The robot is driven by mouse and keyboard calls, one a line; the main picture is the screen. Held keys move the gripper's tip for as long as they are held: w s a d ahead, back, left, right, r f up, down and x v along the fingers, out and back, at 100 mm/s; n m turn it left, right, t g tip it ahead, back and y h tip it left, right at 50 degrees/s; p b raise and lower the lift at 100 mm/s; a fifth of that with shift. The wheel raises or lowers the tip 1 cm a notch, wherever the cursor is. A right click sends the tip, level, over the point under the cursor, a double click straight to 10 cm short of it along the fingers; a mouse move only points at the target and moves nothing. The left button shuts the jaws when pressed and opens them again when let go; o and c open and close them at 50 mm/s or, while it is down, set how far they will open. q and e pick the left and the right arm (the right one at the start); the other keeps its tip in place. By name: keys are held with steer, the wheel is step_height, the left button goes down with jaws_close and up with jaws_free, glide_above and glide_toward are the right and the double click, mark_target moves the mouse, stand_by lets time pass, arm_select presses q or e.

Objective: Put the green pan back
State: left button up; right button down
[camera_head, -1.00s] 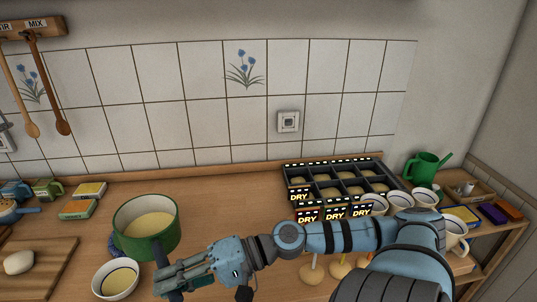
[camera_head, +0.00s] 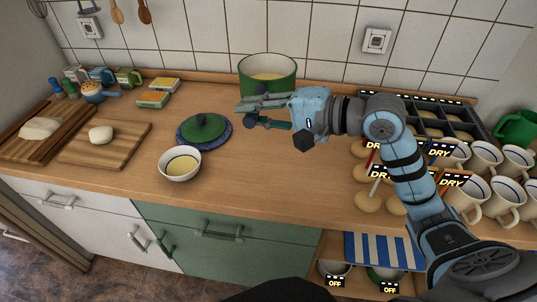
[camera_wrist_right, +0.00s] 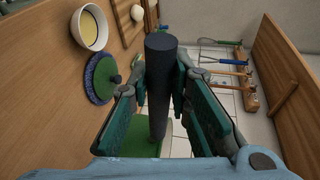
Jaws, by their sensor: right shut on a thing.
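The green pan (camera_head: 267,67), with pale yellow contents, is near the tiled back wall in the head view. My right gripper (camera_head: 252,112) is in front of it, shut on its dark handle. In the right wrist view the dark handle (camera_wrist_right: 160,75) runs between the jaws of my right gripper (camera_wrist_right: 158,92), with part of the green pan (camera_wrist_right: 150,140) beyond. I cannot tell whether the pan's base touches the counter. A green lid (camera_head: 205,127) lies on a round blue mat (camera_head: 228,142), left of the gripper. My left gripper is not in view.
A bowl (camera_head: 180,163) stands near the lid. Cutting boards (camera_head: 105,143) lie at the left. A dark compartment tray (camera_head: 460,122), several mugs (camera_head: 485,158) and a green watering can (camera_head: 518,130) crowd the right. The counter's front middle (camera_head: 270,190) is clear.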

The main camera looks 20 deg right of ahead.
step_height(320, 180, down, 19)
steer(key=b, duration=0.6)
steer(key=shift+f, duration=0.2)
steer(key=c, duration=1.5)
jaws_free()
steer(key=shift+s, duration=0.1)
